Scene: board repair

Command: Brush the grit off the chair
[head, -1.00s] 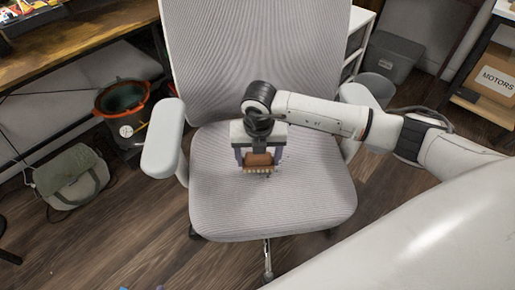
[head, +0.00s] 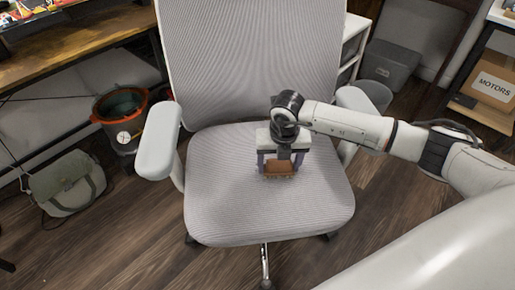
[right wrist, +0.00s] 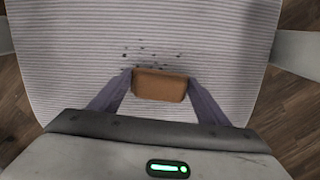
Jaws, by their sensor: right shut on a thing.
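The grey office chair (head: 235,205) stands in the middle of the head view, its seat facing up and its backrest behind. My right gripper (head: 280,165) is over the middle of the seat, shut on a brown brush (head: 281,170), whose bristles point down at the seat. I cannot tell whether they touch it. In the right wrist view the brush (right wrist: 160,85) sits between the two fingers, and several dark specks of grit (right wrist: 145,52) lie on the seat just beyond it. My left gripper is not in view.
Armrests (head: 160,140) rise on both sides of the seat. A wooden workbench (head: 90,35), an orange-rimmed bucket (head: 121,108) and a green bag (head: 68,183) are at the left. A grey bin (head: 390,64) and a box marked MOTORS (head: 492,88) are at the back right.

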